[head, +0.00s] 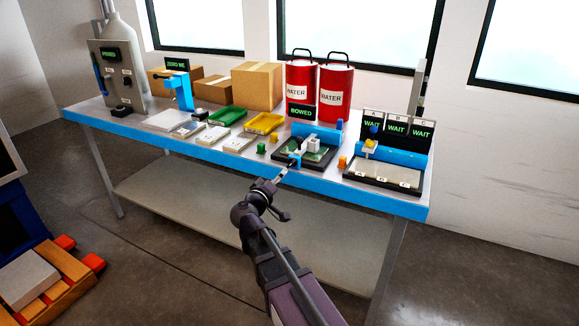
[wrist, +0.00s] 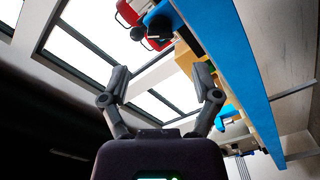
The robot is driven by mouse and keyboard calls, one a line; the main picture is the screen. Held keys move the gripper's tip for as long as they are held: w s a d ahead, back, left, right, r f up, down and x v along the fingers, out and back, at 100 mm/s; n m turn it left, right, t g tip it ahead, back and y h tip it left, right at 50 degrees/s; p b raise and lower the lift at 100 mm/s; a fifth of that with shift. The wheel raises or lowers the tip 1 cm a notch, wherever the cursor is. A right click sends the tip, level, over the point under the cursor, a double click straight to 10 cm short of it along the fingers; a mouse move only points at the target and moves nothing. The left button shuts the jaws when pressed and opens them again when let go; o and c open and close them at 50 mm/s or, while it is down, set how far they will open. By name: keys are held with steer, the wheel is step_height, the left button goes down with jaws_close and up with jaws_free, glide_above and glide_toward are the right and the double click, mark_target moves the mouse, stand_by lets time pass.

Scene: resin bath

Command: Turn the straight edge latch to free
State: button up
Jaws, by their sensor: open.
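A fixture with a dark base (head: 291,158), a green plate, pale blocks and a blue back bar (head: 318,134) stands near the front edge of the bench, under a sign reading BOWED (head: 301,112). I cannot make out the straight edge latch or its setting at this size. My gripper (head: 284,173) is at the bench's front edge, just in front of this fixture, and its exact gap to the fixture is unclear. In the wrist view my gripper (wrist: 162,82) has its fingers spread with nothing between them. Dark round parts (wrist: 160,27) show beyond the fingers.
Two red containers (head: 336,95) stand behind the fixture. A tray unit with WAIT signs (head: 397,130) is at right. Green (head: 226,115) and yellow (head: 264,123) trays, cardboard boxes (head: 257,84) and a blue stand (head: 182,92) are at left.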

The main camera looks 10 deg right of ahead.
mark_target(289, 166)
steer(key=x, duration=0.8)
jaws_close()
